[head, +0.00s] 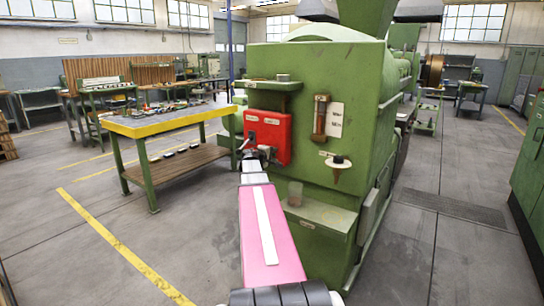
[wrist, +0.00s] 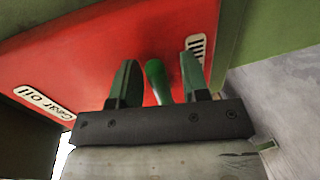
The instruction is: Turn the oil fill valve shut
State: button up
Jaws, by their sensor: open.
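A red box (head: 268,137) is mounted on the front of the green extruder (head: 330,75). In the wrist view the red box (wrist: 75,70) fills the upper left, with a "Gear oil" label (wrist: 44,101). A green rounded handle (wrist: 155,78), which looks like the valve's lever, stands out from it. My gripper (wrist: 158,64) is open, one finger on each side of the handle, with visible gaps on both sides. In the head view my gripper (head: 250,158) is at the red box's lower left; the handle cannot be made out there.
A ledge (head: 318,212) with a clear cup (head: 295,193) lies below. A yellow-edged workbench (head: 158,128) stands left. The floor at left is mostly free.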

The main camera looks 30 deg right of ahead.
jog(key=v, duration=1)
jog(key=shift+a, duration=0.4)
jog(key=shift+s+r, duration=0.1)
